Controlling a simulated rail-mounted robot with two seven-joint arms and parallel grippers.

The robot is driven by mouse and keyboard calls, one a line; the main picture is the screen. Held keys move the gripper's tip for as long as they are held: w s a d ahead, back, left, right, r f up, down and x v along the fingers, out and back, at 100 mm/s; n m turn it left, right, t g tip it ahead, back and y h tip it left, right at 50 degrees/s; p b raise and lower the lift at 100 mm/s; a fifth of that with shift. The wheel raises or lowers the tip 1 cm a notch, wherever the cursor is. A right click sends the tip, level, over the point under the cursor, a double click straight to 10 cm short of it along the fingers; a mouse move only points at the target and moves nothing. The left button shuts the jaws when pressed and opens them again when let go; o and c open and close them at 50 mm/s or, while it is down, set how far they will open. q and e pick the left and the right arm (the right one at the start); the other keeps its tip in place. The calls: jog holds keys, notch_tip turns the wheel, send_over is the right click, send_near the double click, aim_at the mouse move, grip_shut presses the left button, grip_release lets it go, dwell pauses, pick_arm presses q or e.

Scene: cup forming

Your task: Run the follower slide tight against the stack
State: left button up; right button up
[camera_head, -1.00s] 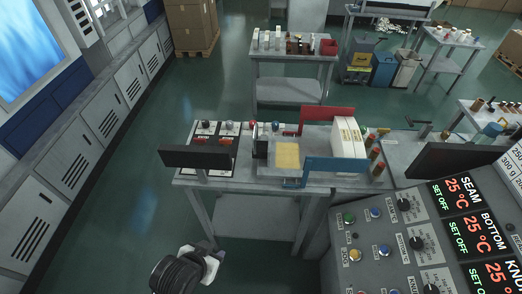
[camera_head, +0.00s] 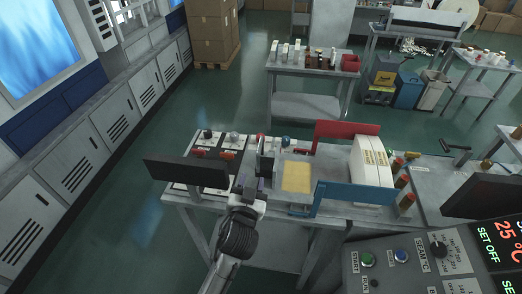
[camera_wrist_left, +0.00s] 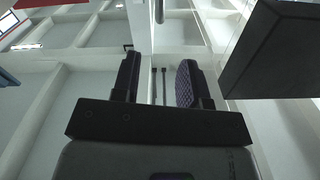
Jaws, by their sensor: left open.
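The stack looks like the white upright block of cartons or sheets (camera_head: 371,160) at the right of the bench fixture, between a red side wall (camera_head: 346,131) and a blue side wall (camera_head: 355,195). The follower slide appears to be the dark upright piece (camera_head: 265,165) left of the yellow plate (camera_head: 296,177). A wide gap with the yellow plate separates it from the stack. My left gripper (camera_head: 250,184) is at the bench's front edge, just in front of the dark piece. In the left wrist view its two padded fingers (camera_wrist_left: 160,82) are apart with nothing gripped. My right gripper is out of view.
A black panel (camera_head: 187,172) stands at the bench's front left, near my left arm. A large dark block (camera_wrist_left: 282,50) is close at upper right in the wrist view. A control console (camera_head: 420,262) fills the lower right. Knobs line the bench's back left.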

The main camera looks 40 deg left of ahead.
aim_at(258, 155)
pick_arm(q)
jog(key=x, duration=1.2)
jog(key=shift+w+a, duration=0.15)
jog(key=shift+w, duration=0.1)
jog(key=shift+c, duration=0.2)
grip_shut()
